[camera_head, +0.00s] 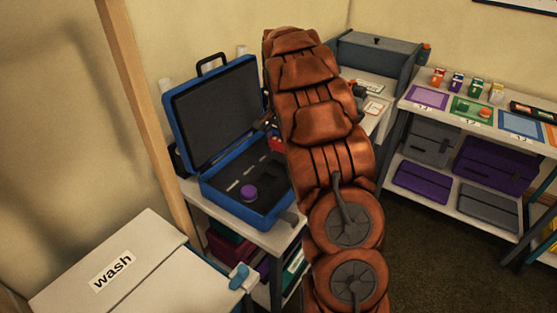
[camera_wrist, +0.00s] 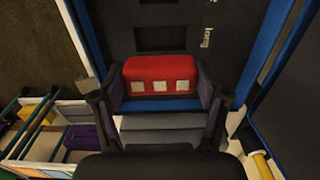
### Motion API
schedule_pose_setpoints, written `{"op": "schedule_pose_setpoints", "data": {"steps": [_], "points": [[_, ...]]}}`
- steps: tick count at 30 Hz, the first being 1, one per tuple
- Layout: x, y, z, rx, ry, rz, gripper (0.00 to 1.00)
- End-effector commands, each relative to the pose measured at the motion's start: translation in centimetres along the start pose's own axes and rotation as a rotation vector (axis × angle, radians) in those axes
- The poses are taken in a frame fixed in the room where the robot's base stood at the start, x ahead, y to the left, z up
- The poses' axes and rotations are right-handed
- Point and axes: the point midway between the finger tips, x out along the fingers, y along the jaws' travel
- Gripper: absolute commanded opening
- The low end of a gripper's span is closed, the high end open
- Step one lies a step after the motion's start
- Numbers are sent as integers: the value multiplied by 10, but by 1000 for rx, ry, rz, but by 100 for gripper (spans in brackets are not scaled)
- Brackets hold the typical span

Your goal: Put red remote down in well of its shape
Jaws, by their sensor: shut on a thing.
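The red remote (camera_wrist: 160,70), a block with a row of three pale square buttons, is between the fingers of my gripper (camera_wrist: 160,92) in the wrist view. My gripper is shut on it. Behind it lies the dark foam of the open blue case, with a dark rectangular recess (camera_wrist: 157,38) just beyond the remote and a small label reading "long" beside it. In the head view the blue case (camera_head: 268,224) stands open on a white stand. A bit of the red remote (camera_head: 276,145) shows at the edge of my arm, which hides my gripper and the case's right part.
The raised lid (camera_head: 215,113) stands behind. A white box marked "wash" (camera_head: 112,268) is at the front left. A shelf (camera_head: 460,212) with coloured mats and small items is at the right.

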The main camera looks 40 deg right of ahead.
Motion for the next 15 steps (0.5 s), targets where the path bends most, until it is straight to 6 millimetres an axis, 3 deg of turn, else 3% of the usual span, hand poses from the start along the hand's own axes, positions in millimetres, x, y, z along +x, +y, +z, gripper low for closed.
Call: {"op": "schedule_pose_setpoints", "data": {"steps": [3,15], "points": [[19,0,2,-3,-4,3,33],[60,0,0,-1,-2,0,33]]}}
